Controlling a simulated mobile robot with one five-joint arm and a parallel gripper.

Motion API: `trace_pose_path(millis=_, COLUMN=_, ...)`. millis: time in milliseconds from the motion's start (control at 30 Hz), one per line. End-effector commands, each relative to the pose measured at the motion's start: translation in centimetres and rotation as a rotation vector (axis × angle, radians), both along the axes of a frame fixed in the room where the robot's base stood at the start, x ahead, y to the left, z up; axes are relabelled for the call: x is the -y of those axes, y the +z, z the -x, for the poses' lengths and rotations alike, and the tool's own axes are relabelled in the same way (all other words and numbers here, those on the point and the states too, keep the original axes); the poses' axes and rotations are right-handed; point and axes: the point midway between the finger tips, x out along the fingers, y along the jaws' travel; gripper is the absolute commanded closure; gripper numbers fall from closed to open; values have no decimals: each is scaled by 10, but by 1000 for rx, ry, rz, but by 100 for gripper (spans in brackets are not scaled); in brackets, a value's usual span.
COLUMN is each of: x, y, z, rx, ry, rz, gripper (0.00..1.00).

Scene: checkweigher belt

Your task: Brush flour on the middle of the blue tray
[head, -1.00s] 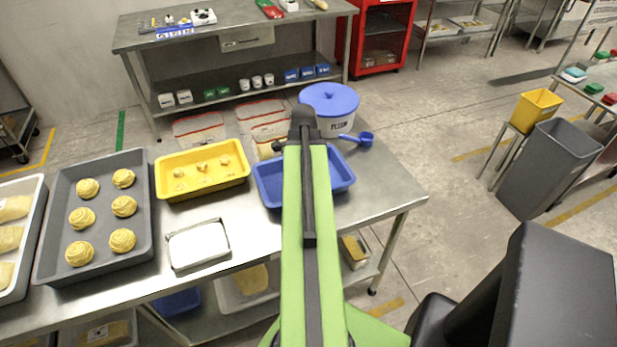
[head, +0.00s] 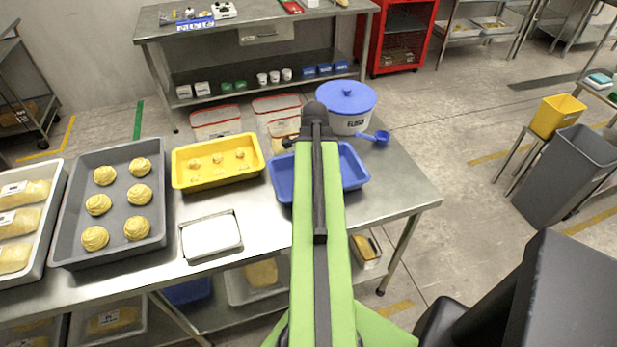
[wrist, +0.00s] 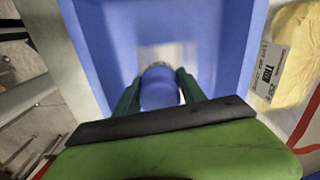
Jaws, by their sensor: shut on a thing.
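The blue tray (head: 356,168) lies on the steel table, partly hidden behind my green arm in the head view. In the wrist view the blue tray (wrist: 103,50) fills the middle, below my gripper. My gripper (wrist: 160,88) has green fingers shut on a blue rounded piece, which seems to be the brush (wrist: 159,90). Its bristles cannot be made out. A pale patch (wrist: 172,52) shows on the tray floor just beyond it; I cannot tell if it is flour or a reflection. In the head view my arm hides the gripper.
A white tub (head: 346,105) with a blue lid stands behind the tray, a blue scoop (head: 377,137) beside it. A yellow tray (head: 190,180), a small metal tray (head: 211,235) and a grey tray of buns (head: 73,203) stand left. A wrapped yellowish item (wrist: 290,50) lies beside the blue tray.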

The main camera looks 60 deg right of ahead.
Motion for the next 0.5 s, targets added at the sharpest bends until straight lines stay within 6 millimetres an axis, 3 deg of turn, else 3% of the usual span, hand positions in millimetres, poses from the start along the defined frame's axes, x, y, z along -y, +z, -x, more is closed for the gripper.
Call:
trace_pose_path(millis=133, x=12, y=1, z=9, rx=0, ry=-1, rz=1, gripper=97)
trace_pose_path(millis=500, x=23, y=0, z=17, rx=1, ry=0, rz=0, gripper=97)
